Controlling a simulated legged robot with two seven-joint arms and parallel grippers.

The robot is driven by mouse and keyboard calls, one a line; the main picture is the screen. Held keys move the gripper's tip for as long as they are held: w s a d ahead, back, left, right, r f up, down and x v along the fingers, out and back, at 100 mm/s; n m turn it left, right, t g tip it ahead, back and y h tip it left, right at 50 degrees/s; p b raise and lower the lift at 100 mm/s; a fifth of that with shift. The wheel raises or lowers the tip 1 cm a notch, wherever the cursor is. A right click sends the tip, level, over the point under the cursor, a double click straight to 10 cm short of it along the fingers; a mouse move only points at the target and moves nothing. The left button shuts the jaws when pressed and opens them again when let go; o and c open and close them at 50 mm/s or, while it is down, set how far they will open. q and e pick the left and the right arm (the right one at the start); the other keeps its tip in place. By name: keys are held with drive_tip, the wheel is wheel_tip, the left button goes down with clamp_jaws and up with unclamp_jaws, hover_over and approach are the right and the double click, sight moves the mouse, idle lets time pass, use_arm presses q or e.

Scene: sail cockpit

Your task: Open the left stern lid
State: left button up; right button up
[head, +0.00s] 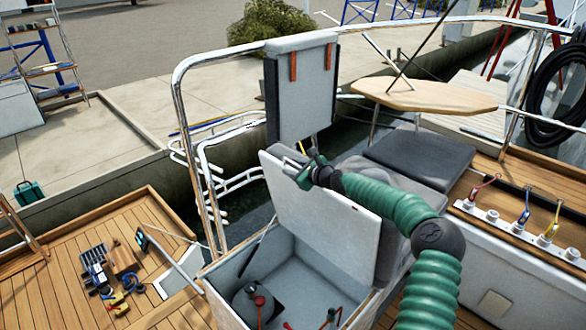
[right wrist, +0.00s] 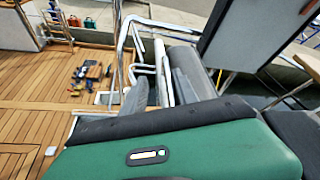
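A white stern lid (head: 325,222) stands raised and tilted over an open locker (head: 222,272) in the head view. Inside the locker are a dark round item and red-handled fittings (head: 259,300). In the right wrist view the green wrist housing fills the bottom. My left gripper is not in view.
A grey upright panel (head: 304,95) and steel rails (head: 180,90) stand behind the lid. A wooden table (head: 425,94) and dark cushion (head: 415,158) are to the right. Tools (head: 95,270) lie on the teak deck at left. Colored-handled winch fittings (head: 508,222) line the right coaming.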

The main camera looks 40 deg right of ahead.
idle(0.3)
drive_tip(key=b+v, duration=0.2)
drive_tip(key=v, duration=1.4)
drive_tip(key=shift+s, duration=0.35)
drive_tip(key=shift+d, duration=0.1)
drive_tip(key=shift+f, duration=0.1)
